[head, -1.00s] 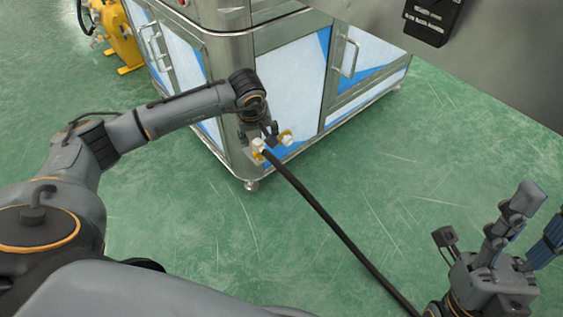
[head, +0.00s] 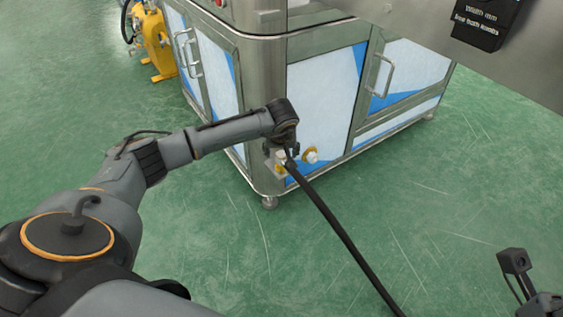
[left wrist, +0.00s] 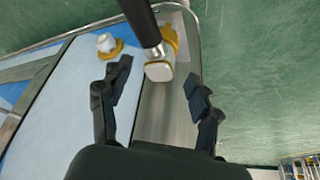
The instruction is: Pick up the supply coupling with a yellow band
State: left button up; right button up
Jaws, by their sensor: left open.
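A white coupling with a yellow band (left wrist: 160,70) shows in the left wrist view between the fingers of my left gripper (left wrist: 158,78), apart from both. It sits low at the steel cabinet corner, and in the head view it is a small white and yellow piece (head: 281,160), partly hidden. A black hose (head: 338,228) runs up to it; the exact joint is unclear. In the head view my left gripper (head: 287,150) is at the coupling, open and empty. Of my right arm only a part shows at the bottom right; its fingers are out of frame.
A second white fitting with a yellow ring (head: 311,155) sits on the cabinet panel, just right of the coupling; the left wrist view shows it too (left wrist: 106,44). The steel cabinet (head: 330,95) stands behind. Yellow equipment (head: 157,42) is at the back left. The green floor (head: 440,210) is open.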

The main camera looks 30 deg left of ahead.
pick_arm(q)
jog(key=b+x, duration=0.1)
jog(key=x, duration=0.2)
grip_shut()
jog(key=shift+r, duration=0.15)
